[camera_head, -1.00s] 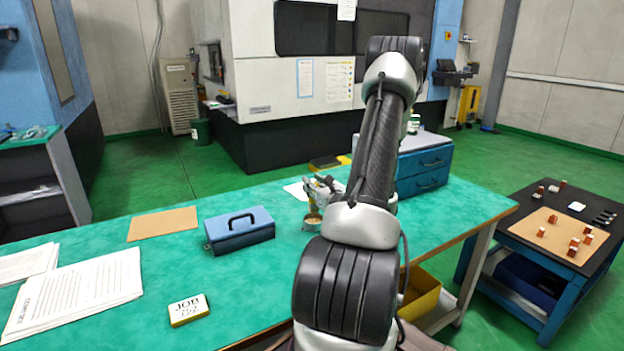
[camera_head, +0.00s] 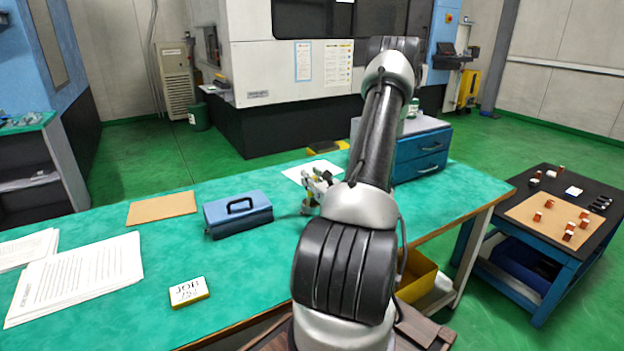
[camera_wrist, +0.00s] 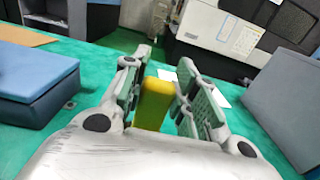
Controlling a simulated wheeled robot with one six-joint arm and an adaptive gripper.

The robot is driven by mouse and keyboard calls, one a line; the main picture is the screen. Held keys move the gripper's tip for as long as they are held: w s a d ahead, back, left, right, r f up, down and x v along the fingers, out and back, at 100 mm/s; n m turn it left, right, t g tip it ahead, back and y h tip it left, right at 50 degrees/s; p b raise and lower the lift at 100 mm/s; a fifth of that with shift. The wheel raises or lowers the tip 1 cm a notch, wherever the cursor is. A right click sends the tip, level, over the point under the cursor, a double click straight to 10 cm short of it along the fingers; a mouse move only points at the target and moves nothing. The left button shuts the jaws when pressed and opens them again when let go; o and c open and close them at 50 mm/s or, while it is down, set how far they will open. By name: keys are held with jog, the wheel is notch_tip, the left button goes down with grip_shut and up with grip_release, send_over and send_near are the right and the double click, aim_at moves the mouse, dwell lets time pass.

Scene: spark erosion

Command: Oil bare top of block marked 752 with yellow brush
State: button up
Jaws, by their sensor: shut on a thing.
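My gripper (camera_head: 314,190) is over the green bench, partly hidden behind my forearm. In the wrist view its two fingers (camera_wrist: 158,80) are closed on a yellow piece, which looks like the handle of the yellow brush (camera_wrist: 153,102). The bristles are out of sight. A yellow-edged card reading JOB with a number like 752 (camera_head: 188,292) lies near the bench front. Several small copper-coloured blocks (camera_head: 568,236) stand on a tan mat (camera_head: 527,215) on the black-topped side table at right. Their markings are too small to read.
A blue toolbox (camera_head: 238,216) and a tan sheet (camera_head: 162,208) are on the bench (camera_head: 125,310), left of my gripper. Papers (camera_head: 80,280) lie at far left. A blue drawer unit (camera_head: 422,160) stands behind my arm. A floor gap separates the bench from the side table (camera_head: 560,262).

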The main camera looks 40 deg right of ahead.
jog(key=shift+f, duration=0.6)
dwell(1.4)
jog(key=shift+r, duration=0.1)
jog(key=shift+r, duration=3.45)
